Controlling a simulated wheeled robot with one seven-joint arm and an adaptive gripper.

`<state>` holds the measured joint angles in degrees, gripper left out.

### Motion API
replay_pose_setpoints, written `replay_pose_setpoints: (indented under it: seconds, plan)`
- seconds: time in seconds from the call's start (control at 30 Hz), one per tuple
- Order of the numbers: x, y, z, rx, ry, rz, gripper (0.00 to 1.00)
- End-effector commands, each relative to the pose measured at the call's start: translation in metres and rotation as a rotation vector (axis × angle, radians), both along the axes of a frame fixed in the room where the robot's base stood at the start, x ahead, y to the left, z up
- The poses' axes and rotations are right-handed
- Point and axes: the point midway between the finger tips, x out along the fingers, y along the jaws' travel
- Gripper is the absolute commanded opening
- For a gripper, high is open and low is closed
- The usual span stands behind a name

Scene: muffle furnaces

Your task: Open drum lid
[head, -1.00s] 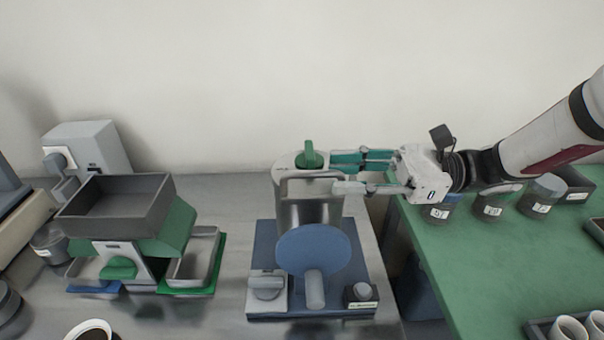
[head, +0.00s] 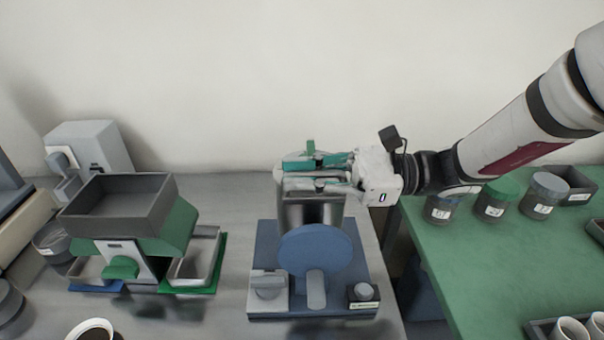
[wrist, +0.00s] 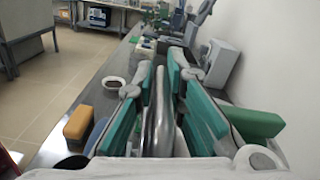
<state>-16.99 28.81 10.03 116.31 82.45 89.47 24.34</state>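The drum (head: 311,211) is a shiny metal cylinder on a blue base (head: 360,255), with a round blue disc (head: 315,251) in front. A green knob (head: 310,147) stands at the back of its top, partly hidden by my gripper. My gripper (head: 292,174) lies level over the drum top, reaching in from the right, its green-padded fingers apart. In the wrist view a curved metal bar (wrist: 159,112) runs between the two fingers, with gaps beside it. The lid's edge is mostly hidden by the fingers.
A green-and-grey device with a dark tray (head: 118,205) stands left on the metal bench. A green table (head: 480,265) on the right holds lidded jars (head: 493,200) and cups (head: 572,329). A white bowl (head: 93,330) is at the front left. The wall is behind.

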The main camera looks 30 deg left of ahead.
Motion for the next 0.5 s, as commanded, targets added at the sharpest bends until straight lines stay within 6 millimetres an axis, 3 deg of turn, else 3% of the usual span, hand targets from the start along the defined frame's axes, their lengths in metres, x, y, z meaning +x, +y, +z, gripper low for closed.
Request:
replay_pose_setpoints:
  seconds: [0.5]
  plan:
    - [0.004,0.001,0.012,-0.030,0.050,-0.008,0.00]
